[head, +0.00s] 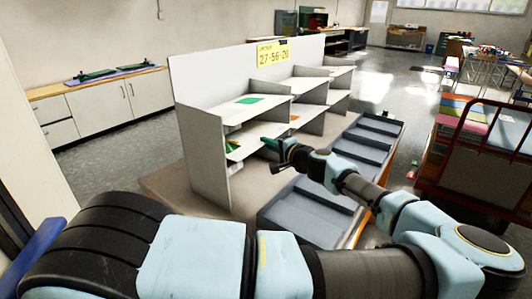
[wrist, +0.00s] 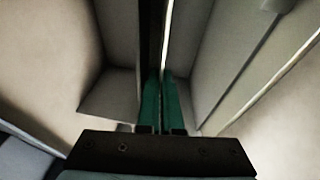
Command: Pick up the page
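In the head view, a green sheet (head: 249,100) lies flat on the top shelf of the white shelf unit (head: 206,165). Another green patch (head: 232,146) shows on the shelf below, and an orange one (head: 294,117) lies farther right. I cannot tell which is the page. My gripper (head: 269,144) is at the front of the unit, beside the lower shelf. In the wrist view, the two green fingers of my gripper (wrist: 160,98) are very close together. A thin bright line runs up from between them. I cannot tell whether it is a sheet edge or a gap behind.
A yellow sign (head: 273,52) reading 27-56-20 stands on the unit's back panel. Grey trays (head: 300,214) lie in front of the unit. A red-framed cart (head: 466,178) with coloured stacks stands at the right. Pale shelf panels (wrist: 108,108) surround the fingers closely.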

